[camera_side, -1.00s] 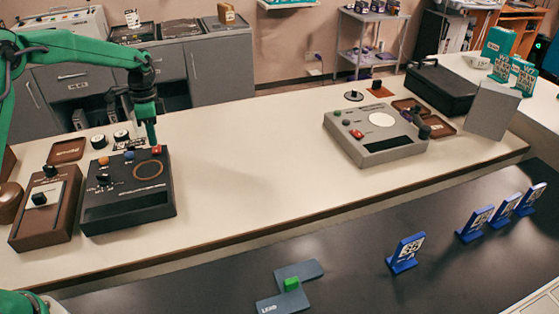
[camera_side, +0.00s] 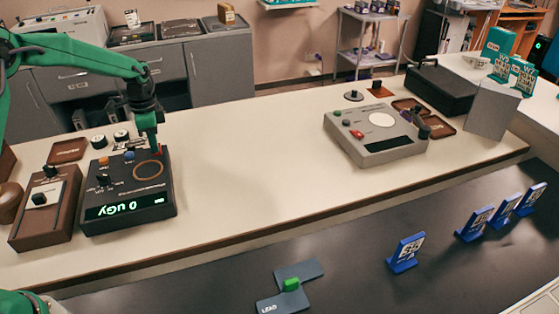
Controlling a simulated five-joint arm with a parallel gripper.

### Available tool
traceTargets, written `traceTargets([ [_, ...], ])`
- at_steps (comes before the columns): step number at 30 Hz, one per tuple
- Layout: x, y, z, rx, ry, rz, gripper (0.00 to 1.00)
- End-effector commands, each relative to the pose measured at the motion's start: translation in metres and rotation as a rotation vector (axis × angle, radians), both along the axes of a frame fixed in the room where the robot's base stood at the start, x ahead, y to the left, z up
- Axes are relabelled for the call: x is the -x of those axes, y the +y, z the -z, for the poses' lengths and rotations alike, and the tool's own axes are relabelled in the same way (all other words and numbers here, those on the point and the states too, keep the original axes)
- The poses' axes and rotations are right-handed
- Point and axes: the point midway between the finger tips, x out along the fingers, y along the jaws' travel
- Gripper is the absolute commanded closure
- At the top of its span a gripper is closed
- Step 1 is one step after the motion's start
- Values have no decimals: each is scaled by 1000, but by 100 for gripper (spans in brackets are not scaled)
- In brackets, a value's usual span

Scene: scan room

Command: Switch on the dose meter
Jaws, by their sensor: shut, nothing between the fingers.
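The dose meter, which I take to be the black box (camera_side: 127,190) on the left of the white bench, has a lit green readout (camera_side: 119,208) along its front. Its top carries an orange ring (camera_side: 147,170), an orange knob (camera_side: 103,162), a blue knob (camera_side: 129,155) and a black switch (camera_side: 104,180). A red button (camera_side: 159,154) at its far right corner is mostly hidden by my gripper. My gripper (camera_side: 152,150) is shut and empty, pointing down at that corner. I cannot tell whether it touches the button.
A brown box (camera_side: 45,213) with a black knob stands close on the left. A grey instrument (camera_side: 375,135) and a black case (camera_side: 440,88) stand at the right. The bench's middle is clear. Blue stands (camera_side: 406,254) and a grey block (camera_side: 283,295) sit on the dark front surface.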

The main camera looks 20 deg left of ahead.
Motion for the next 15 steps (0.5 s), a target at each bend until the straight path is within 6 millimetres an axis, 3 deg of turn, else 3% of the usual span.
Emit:
traceTargets([
  [15, -5, 2, 5, 2, 6, 5, 100],
])
